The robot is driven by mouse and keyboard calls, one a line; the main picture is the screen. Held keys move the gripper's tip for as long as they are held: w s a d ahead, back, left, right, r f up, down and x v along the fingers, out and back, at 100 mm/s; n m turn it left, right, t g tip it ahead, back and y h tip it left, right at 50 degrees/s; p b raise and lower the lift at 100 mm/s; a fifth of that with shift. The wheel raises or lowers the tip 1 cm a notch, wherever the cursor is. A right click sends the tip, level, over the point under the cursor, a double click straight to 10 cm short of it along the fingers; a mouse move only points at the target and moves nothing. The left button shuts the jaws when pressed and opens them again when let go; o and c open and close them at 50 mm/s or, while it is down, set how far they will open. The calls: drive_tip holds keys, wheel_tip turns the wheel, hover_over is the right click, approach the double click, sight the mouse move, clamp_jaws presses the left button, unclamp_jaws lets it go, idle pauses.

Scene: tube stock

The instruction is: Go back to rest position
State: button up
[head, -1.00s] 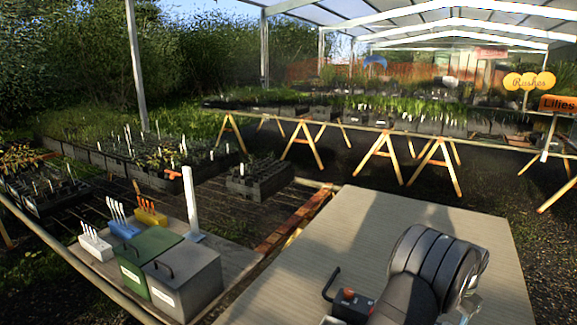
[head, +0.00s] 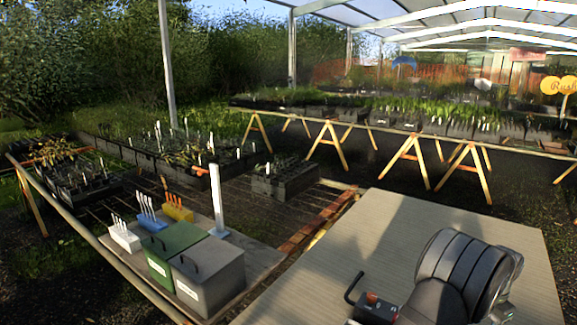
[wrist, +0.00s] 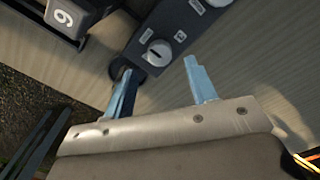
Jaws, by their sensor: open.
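My gripper (wrist: 162,85) shows in the wrist view with its two light blue fingers apart and nothing between them. Beyond the fingers is a dark control box (wrist: 163,50) with a pale round knob, lying on the wood-grained table top (wrist: 255,70). In the head view, part of my arm is at the lower right over the same table top (head: 400,230); my fingers cannot be seen there. A small box with a red button (head: 372,305) and a dark curved handle sits beside my arm.
At the left, a side bench holds a green lidded box (head: 172,250), a grey lidded box (head: 208,275), and white (head: 124,237), blue (head: 150,221) and yellow (head: 178,209) racks with upright sticks. A white post (head: 217,200) stands behind them. Seedling trays (head: 285,180) lie beyond. The table's middle is clear.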

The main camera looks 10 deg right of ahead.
wheel_tip(320, 180, up, 14)
wheel_tip(320, 180, down, 18)
drive_tip(key=shift+f, duration=0.1)
drive_tip(key=shift+n, duration=0.3)
drive_tip(key=n, duration=0.8)
drive_tip(key=shift+n, duration=0.3)
drive_tip(key=n, duration=0.3)
drive_tip(key=shift+n, duration=0.4)
drive_tip(key=shift+a+n, duration=0.1)
drive_tip(key=shift+n, duration=1.9)
drive_tip(key=shift+o, duration=0.2)
